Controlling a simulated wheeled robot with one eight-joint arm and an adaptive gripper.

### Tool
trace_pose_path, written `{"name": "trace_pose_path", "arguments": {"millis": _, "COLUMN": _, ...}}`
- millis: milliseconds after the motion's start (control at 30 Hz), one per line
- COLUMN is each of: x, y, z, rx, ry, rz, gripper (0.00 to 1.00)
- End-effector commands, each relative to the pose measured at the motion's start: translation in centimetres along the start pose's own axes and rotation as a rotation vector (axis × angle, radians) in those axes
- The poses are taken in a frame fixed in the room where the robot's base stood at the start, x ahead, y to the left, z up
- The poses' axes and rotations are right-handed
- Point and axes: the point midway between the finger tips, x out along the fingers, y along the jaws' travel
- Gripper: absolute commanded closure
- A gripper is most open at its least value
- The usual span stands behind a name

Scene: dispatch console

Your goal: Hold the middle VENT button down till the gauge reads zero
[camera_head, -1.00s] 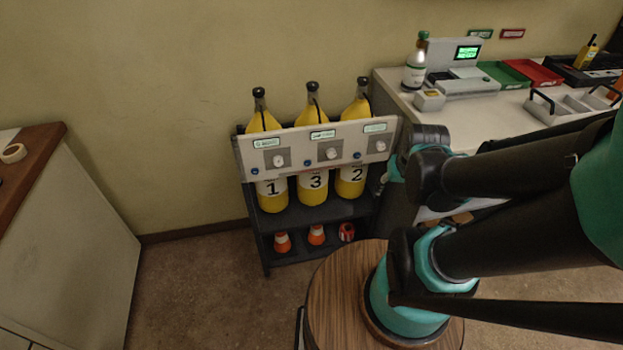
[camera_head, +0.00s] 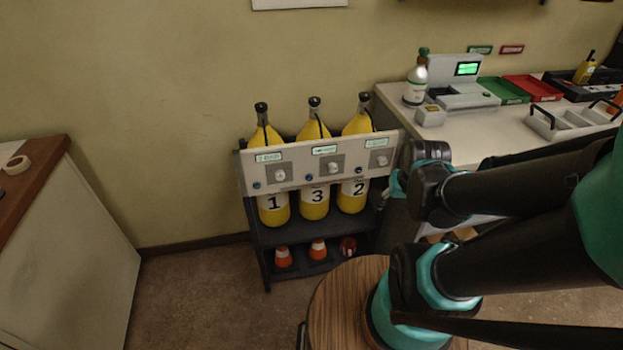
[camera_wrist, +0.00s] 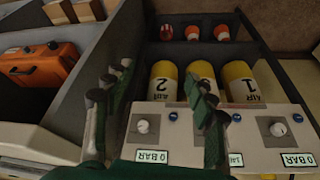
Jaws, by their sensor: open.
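A pale panel (camera_head: 310,184) on a dark rack carries three stations, each with a small display, a white knob and a blue button. The middle station has its display (camera_head: 325,150), white knob (camera_head: 334,168) and blue button (camera_head: 310,176); no VENT lettering is readable. In the wrist view the panel is upside down. The middle display (camera_wrist: 236,159) is partly covered by my finger, with "14" visible; both outer displays read 0 BAR. My gripper (camera_wrist: 157,112) is open and empty, its right finger overlapping the middle station beside the blue button (camera_wrist: 237,117). Contact cannot be told.
Yellow cylinders (camera_head: 314,205) numbered 1, 3, 2 stand behind the panel, with small cones (camera_head: 318,250) below. A white counter (camera_head: 470,128) with a bottle, device and trays stands right. An orange case (camera_wrist: 40,75) lies beside the rack. Floor at left is clear.

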Motion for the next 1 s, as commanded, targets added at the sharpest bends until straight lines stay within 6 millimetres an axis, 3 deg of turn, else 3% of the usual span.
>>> {"name": "trace_pose_path", "arguments": {"millis": 367, "x": 0.00, "y": 0.00, "z": 0.00, "rx": 0.000, "ry": 0.000, "rz": 0.000, "gripper": 0.44}}
{"name": "trace_pose_path", "arguments": {"millis": 800, "x": 0.00, "y": 0.00, "z": 0.00, "rx": 0.000, "ry": 0.000, "rz": 0.000, "gripper": 0.98}}
{"name": "trace_pose_path", "arguments": {"millis": 1000, "x": 0.00, "y": 0.00, "z": 0.00, "rx": 0.000, "ry": 0.000, "rz": 0.000, "gripper": 1.00}}
